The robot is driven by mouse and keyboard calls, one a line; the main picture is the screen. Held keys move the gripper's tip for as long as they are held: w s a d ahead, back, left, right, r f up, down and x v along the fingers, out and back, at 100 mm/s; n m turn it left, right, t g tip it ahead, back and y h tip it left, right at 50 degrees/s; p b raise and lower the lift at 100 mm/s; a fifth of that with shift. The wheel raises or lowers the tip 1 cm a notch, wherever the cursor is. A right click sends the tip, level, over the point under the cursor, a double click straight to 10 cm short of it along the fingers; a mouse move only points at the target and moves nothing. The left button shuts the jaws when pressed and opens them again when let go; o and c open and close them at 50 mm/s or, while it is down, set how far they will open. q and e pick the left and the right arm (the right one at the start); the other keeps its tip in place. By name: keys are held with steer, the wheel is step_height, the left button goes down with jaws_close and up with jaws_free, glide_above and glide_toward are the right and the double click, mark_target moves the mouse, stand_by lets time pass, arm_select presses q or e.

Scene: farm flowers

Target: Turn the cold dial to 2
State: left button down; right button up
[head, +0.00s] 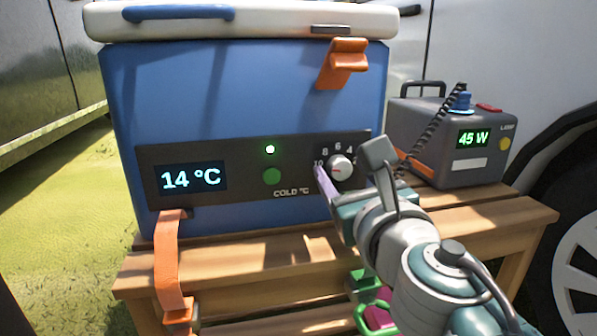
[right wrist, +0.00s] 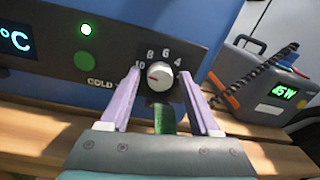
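The cold dial (head: 341,167) is a white round knob on the dark panel of a blue cooler (head: 240,95). In the right wrist view the dial (right wrist: 160,76) has numbers 10, 8, 6 and 4 showing around it, and its red mark points left, near 10. The number 2 cannot be seen. The display (head: 190,178) reads 14 °C. My right gripper (right wrist: 161,74) is open, its two purple fingers either side of the dial with a gap on each side. In the head view my arm hides part of the panel's right end. My left gripper is not in view.
The cooler stands on a slatted wooden bench (head: 270,255). A grey lamp power box (head: 455,140) reading 45 W, with a coiled black cord, stands to the right. An orange strap (head: 166,265) hangs at the front left. A green-handled object (head: 362,312) lies below.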

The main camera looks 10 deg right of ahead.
jaws_close()
